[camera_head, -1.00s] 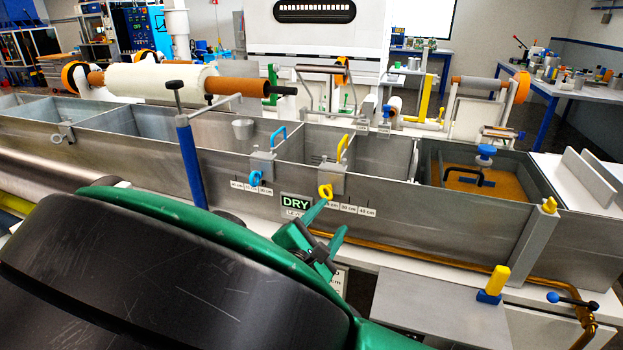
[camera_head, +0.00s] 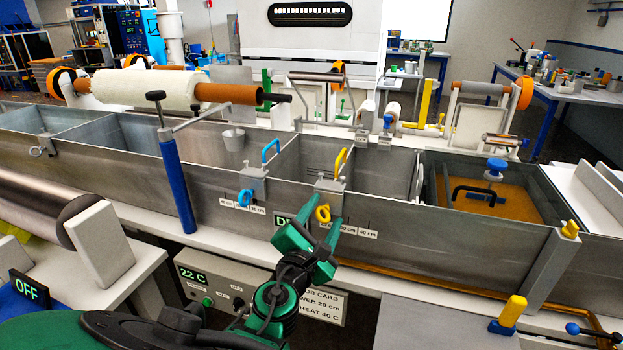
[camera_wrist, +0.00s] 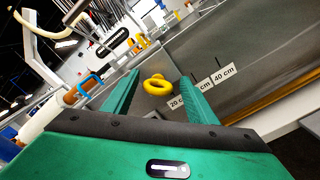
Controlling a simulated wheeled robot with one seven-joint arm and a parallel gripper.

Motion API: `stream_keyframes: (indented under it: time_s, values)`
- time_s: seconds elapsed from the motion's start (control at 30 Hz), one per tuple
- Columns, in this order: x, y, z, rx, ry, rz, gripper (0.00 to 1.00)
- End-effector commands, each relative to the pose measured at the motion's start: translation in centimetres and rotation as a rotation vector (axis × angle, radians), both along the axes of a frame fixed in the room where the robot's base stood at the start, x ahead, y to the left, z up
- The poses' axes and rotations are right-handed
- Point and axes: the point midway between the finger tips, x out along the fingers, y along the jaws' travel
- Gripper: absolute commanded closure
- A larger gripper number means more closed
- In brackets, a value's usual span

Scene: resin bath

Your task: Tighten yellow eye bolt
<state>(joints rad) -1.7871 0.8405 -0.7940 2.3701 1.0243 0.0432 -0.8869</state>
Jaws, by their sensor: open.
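The yellow eye bolt (camera_head: 322,213) sticks out from the front of a grey clamp block (camera_head: 329,194) on the trough's front wall. A yellow handle (camera_head: 341,161) rises above that block. My green gripper (camera_head: 316,230) is open just in front of the eye bolt. In the wrist view the yellow ring (camera_wrist: 157,85) shows between and beyond the two green fingers. I cannot tell whether a finger touches it. A blue eye bolt (camera_head: 245,198) with its own block and blue handle (camera_head: 271,151) is to the left.
The metal trough wall (camera_head: 420,225) runs across behind my gripper. A blue post (camera_head: 178,185) stands to the left, and a grey post with a yellow top (camera_head: 569,229) to the right. A control box (camera_head: 210,284) reading 22 C sits below.

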Motion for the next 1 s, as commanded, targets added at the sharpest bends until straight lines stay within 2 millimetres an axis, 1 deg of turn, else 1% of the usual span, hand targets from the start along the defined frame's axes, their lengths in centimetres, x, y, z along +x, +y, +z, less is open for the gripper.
stream_keyframes:
  time_s: [0.37,0.4,0.47,0.5,0.53,0.77,1.0]
  values:
    - [-0.1,1.1,0.0,0.001,0.000,0.018,0.48]
    - [-0.2,1.1,0.0,0.001,0.000,0.020,0.57]
    - [-0.2,1.3,0.0,0.001,0.000,0.021,0.72]
    - [-0.2,1.3,0.0,0.001,0.001,0.020,0.81]
    - [-0.2,1.2,0.0,0.001,0.001,0.020,0.88]
    - [-0.2,1.3,0.0,0.010,-0.002,0.023,0.89]
    - [-0.2,1.3,-0.1,0.095,-0.032,0.022,0.89]
